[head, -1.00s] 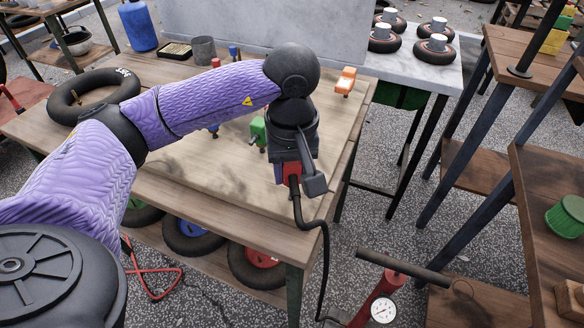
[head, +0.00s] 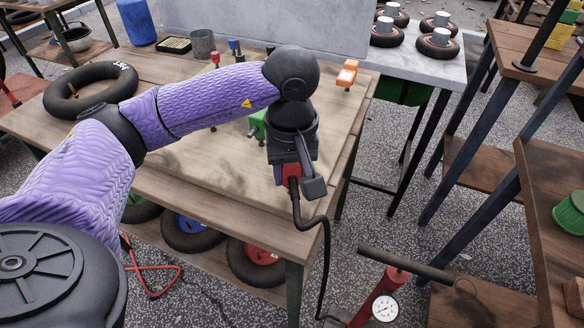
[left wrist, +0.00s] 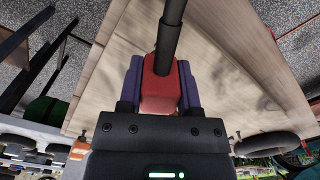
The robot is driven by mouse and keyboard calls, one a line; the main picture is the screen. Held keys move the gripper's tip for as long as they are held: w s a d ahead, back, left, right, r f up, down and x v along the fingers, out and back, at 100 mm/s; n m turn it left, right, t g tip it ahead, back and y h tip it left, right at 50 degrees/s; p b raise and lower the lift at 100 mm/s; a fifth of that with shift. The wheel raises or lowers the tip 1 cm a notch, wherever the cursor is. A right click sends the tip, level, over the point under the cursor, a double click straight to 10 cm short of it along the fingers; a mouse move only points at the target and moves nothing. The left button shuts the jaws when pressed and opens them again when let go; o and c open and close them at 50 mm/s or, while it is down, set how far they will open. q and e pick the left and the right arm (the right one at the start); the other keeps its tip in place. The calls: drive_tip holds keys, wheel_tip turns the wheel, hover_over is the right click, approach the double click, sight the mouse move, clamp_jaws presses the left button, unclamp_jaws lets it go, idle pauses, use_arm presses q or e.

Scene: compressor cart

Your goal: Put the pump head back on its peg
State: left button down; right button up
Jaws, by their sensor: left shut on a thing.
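The pump head (head: 291,174) is a small red block with a black hose coming out of it. My left gripper (left wrist: 160,82) is shut on it. The left wrist view shows the red pump head (left wrist: 161,97) between the two purple fingers, with its hose running away from the gripper. In the head view the gripper (head: 292,163) is over the right front part of the wooden table. The hose hangs past the table edge toward the red floor pump (head: 378,297) with its gauge. I cannot make out the empty peg. My right gripper is out of view.
Several small coloured fittings stand on the table, among them a green one (head: 257,124) partly behind my arm and an orange one (head: 347,74) near the right edge. An inner tube (head: 62,104) lies at left. The front tabletop (head: 215,177) is clear.

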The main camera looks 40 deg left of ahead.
use_arm(q)
drive_tip(key=shift+c, duration=1)
unclamp_jaws()
wheel_tip(320, 180, up, 10)
drive_tip(key=p, duration=0.4)
drive_tip(key=shift+f, duration=0.1)
